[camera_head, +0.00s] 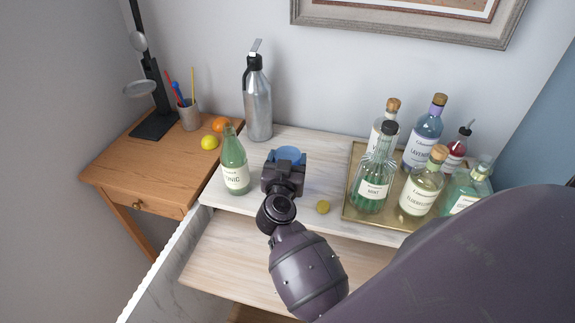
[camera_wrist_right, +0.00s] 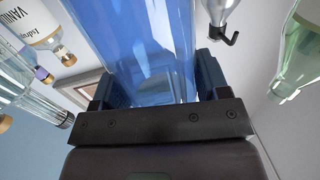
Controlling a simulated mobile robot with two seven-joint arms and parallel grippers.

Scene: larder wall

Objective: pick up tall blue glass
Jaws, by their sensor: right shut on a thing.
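The tall blue glass (camera_head: 288,153) is at the middle of the white shelf top in the head view, mostly hidden behind my right gripper (camera_head: 284,168). In the right wrist view the clear blue glass (camera_wrist_right: 140,40) fills the space between the two fingers of the right gripper (camera_wrist_right: 158,82). The fingers are shut on it, one on each side. Whether its base touches the shelf top is hidden. My left gripper is not in view.
A green tonic bottle (camera_head: 235,165) stands close left of the gripper, and a steel siphon (camera_head: 258,105) behind it. A gold tray (camera_head: 352,206) with several bottles stands further right. An open drawer (camera_head: 225,255) is in front.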

